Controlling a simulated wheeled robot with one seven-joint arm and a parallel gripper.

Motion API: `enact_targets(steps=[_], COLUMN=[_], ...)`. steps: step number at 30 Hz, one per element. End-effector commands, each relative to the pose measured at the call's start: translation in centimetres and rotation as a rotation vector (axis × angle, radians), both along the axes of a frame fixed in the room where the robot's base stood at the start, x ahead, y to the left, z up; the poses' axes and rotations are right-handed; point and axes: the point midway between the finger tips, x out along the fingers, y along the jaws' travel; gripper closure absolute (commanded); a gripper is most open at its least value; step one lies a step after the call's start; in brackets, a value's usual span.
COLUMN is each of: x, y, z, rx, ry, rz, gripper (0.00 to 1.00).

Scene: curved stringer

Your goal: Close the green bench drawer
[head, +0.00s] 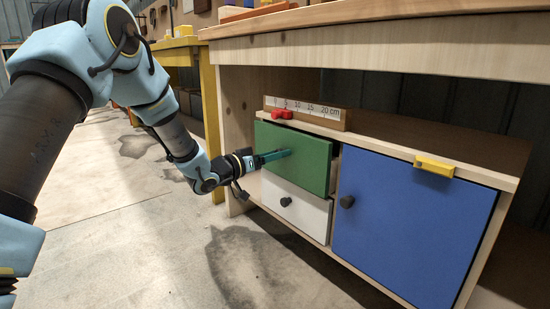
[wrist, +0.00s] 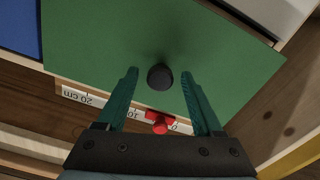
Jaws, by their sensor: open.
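The green drawer (head: 312,163) sits in the upper left of the wooden bench and stands out a little, with a gap at its right side. Its green front also fills much of the wrist view (wrist: 100,40). My gripper (head: 288,153) is at the green front in the head view. In the wrist view my gripper (wrist: 160,80) is open, with one teal finger on each side of the dark round knob (wrist: 160,77). The fingers look apart from the knob. The knob is hidden in the head view.
A ruler block (head: 305,110) and a red piece (head: 282,114) lie on the ledge above the green drawer. The floor at left is clear.

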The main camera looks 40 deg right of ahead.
Motion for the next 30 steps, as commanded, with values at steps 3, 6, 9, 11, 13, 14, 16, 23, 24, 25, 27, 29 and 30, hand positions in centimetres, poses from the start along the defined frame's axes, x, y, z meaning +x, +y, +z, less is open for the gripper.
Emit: enact_targets(steps=[3, 6, 9, 11, 13, 14, 16, 23, 24, 25, 27, 29, 30], x=[0.01, 0.02, 0.02, 0.02, 0.02, 0.03, 0.02, 0.02, 0.02, 0.02, 0.02, 0.02, 0.02], y=[0.01, 0.02, 0.03, 0.03, 0.03, 0.04, 0.04, 0.04, 0.04, 0.04, 0.04, 0.04, 0.04], z=[0.02, 0.02, 0.02, 0.02, 0.02, 0.01, 0.02, 0.02, 0.02, 0.02, 0.02, 0.02, 0.02], rx=[0.0, 0.0, 0.0, 0.0, 0.0, 0.0, 0.0, 0.0, 0.0, 0.0, 0.0, 0.0, 0.0], ry=[0.0, 0.0, 0.0, 0.0, 0.0, 0.0, 0.0, 0.0, 0.0, 0.0, 0.0, 0.0, 0.0], rz=[0.0, 0.0, 0.0, 0.0, 0.0, 0.0, 0.0, 0.0, 0.0, 0.0, 0.0, 0.0, 0.0], gripper=[0.32, 0.38, 0.49, 0.55, 0.63, 0.67, 0.75, 1.0, 1.0, 1.0, 1.0, 1.0, 1.0])
